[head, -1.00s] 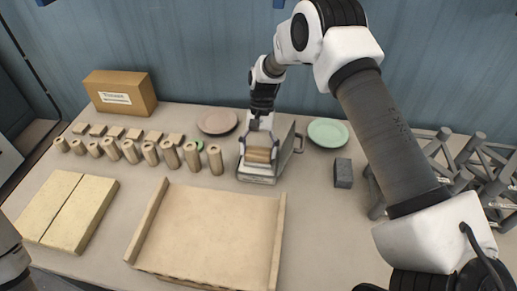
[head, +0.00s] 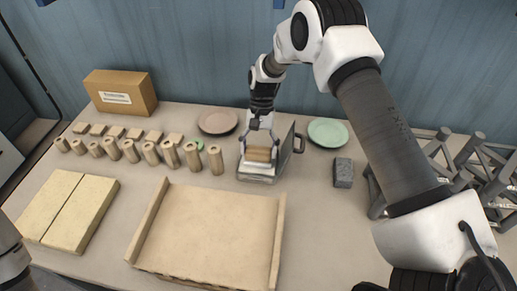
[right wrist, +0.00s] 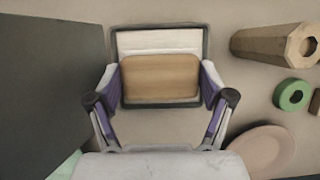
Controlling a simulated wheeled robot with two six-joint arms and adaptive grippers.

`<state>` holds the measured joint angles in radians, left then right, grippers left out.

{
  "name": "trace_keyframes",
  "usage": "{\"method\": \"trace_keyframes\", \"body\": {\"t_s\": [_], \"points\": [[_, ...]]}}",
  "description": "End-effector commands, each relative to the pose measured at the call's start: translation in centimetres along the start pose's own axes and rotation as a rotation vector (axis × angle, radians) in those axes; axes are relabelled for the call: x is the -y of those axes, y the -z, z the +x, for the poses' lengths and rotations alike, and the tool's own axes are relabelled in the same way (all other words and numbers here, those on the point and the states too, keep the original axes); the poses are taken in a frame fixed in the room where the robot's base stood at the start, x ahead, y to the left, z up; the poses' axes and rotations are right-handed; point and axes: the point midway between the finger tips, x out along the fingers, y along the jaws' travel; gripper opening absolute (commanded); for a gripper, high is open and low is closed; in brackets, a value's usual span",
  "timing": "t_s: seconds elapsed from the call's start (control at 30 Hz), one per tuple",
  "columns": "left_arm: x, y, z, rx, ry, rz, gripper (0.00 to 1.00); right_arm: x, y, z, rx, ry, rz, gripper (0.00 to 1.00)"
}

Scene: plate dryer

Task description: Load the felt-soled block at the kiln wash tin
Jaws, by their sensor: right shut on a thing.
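My right gripper (head: 260,150) is shut on the wooden-topped block (head: 258,154), gripping it by two opposite sides. The block is over the tin (head: 256,179), a shallow grey-rimmed box with a pale inside. In the right wrist view the block (right wrist: 160,79) lies within the outline of the tin's rim (right wrist: 204,42), between my fingertips. Its felt sole is hidden, and I cannot tell whether it touches the pale surface below. The tin's grey lid (head: 286,151) stands open on the right, and also shows large in the right wrist view (right wrist: 48,90). My left gripper is out of view.
Several wooden cylinders (head: 216,160) stand left of the tin near a green ring (right wrist: 291,95). A pink plate (head: 218,121) and a green plate (head: 328,131) lie behind. A wooden tray (head: 208,228) is in front. A grey block (head: 343,172) stands right, with clear table around it.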

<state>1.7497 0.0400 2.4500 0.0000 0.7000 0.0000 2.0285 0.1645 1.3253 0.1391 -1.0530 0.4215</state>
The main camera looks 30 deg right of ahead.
Motion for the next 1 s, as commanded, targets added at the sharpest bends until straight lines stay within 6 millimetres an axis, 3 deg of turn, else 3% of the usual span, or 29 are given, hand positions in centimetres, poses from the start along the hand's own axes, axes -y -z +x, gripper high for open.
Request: {"method": "trace_keyframes", "body": {"t_s": [0.1,0.6,1.0], "points": [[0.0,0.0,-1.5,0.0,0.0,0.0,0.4,0.0,-0.7,-1.6,-0.001,0.001,0.0,0.25],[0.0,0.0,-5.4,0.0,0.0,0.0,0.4,0.0,-2.5,-5.9,0.0,0.0,0.0,0.25],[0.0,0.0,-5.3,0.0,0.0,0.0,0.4,0.0,-2.5,-6.0,0.0,0.0,0.0,0.25]]}}
